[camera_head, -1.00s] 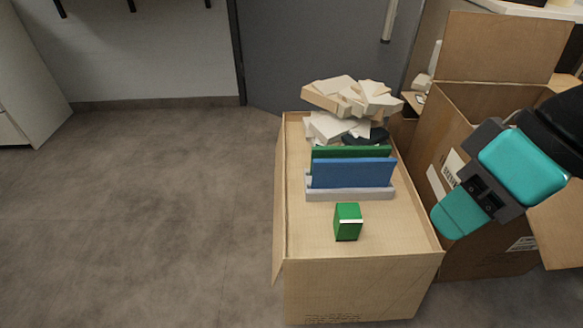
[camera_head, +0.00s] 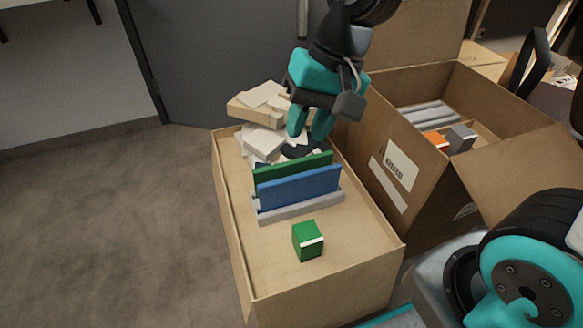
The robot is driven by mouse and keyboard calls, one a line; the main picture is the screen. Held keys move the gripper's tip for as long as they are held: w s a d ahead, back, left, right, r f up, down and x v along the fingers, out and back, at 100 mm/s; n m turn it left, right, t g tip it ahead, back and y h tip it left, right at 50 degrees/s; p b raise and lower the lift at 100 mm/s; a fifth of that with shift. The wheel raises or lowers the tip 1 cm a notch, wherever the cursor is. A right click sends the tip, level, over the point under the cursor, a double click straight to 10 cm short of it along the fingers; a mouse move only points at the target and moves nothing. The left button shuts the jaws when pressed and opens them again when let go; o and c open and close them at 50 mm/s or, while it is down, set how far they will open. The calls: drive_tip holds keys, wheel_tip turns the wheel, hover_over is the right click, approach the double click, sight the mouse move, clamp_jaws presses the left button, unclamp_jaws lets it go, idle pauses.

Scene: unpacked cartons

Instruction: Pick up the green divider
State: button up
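The green divider (camera_head: 292,172) is a thin upright panel in the camera_head view. It stands just behind a blue divider (camera_head: 298,188), which hides most of its face. Both rise from a pale grey slotted base (camera_head: 300,208) on top of a cardboard carton (camera_head: 345,268). My gripper (camera_head: 310,132) is above and behind the green divider, over the carton's far part, apart from the panel. Its two teal fingers point down with a gap between them, and nothing shows in the gap.
A green block with a white stripe (camera_head: 308,241) sits in front of the base. Pale blocks (camera_head: 262,139) and a dark round item (camera_head: 300,150) lie behind the dividers. An open carton (camera_head: 402,187) with grey and orange items stands close on the right. Floor is clear on the left.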

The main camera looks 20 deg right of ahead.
drive_tip(key=w+d+f+m+p, duration=0.2)
drive_tip(key=w+d+f+m, duration=0.15)
drive_tip(key=w+m, duration=0.55)
drive_tip(key=m+p, duration=0.2)
drive_tip(key=m, duration=0.5)
approach(295, 161)
drive_tip(key=shift+m+h, duration=0.3)
drive_tip(key=b+x, duration=0.4)
drive_tip(key=x, duration=0.2)
drive_tip(key=shift+s+a+b, duration=0.1)
drive_tip(key=shift+a+b, duration=0.15)
drive_tip(key=shift+b, duration=0.1)
drive_tip(key=shift+b+x, duration=1.65)
drive_tip(key=shift+x, duration=1.55)
drive_tip(key=shift+r, duration=0.15)
clamp_jaws()
